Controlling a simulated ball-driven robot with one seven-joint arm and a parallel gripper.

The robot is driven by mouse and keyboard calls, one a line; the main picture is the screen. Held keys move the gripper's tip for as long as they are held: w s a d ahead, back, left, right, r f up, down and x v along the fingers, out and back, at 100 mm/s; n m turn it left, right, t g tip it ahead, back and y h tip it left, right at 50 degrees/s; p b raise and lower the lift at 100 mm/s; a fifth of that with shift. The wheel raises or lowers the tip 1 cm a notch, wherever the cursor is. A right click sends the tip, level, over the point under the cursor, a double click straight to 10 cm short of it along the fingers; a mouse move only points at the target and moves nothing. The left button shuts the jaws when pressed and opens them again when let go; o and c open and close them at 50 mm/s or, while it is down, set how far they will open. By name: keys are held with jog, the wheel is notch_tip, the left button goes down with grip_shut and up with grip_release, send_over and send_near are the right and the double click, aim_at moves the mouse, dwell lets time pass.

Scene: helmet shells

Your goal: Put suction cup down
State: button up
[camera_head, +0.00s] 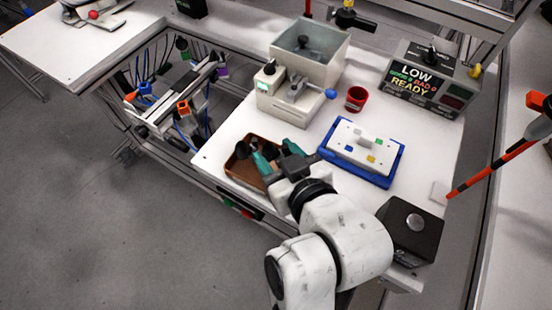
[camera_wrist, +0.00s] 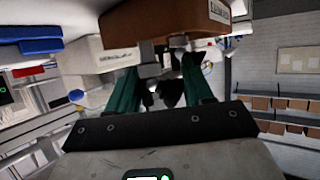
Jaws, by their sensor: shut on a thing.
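My gripper (camera_head: 258,157) has green fingers and is over the near part of the brown tray (camera_head: 232,178) on the white table. It is shut on a small dark thing, which seems to be the suction cup (camera_head: 243,149), at or just above the tray. I cannot tell whether the cup touches the tray. In the wrist view the dark cup (camera_wrist: 171,93) shows between the two green fingers of my gripper (camera_wrist: 160,85), partly hidden. The brown tray (camera_wrist: 165,22) is at the top of that view.
A grey-white machine with a clear bin (camera_head: 305,75) stands behind the tray. A blue tray (camera_head: 385,179) with a white block plate is to the right. A red cup (camera_head: 356,98), a status box (camera_head: 428,78) and a black button box (camera_head: 410,228) stand further right.

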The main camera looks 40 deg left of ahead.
jog(key=shift+s+f, duration=0.15)
jog(key=shift+f, duration=0.95)
jog(key=o, duration=0.8)
jog(key=shift+f, duration=0.1)
jog(key=shift+c, duration=0.2)
jog(key=shift+r, duration=0.25)
jog(key=p+v, duration=0.1)
jog(key=v, duration=1)
jog(key=shift+s+d+r, duration=0.1)
jog(key=shift+d, duration=0.35)
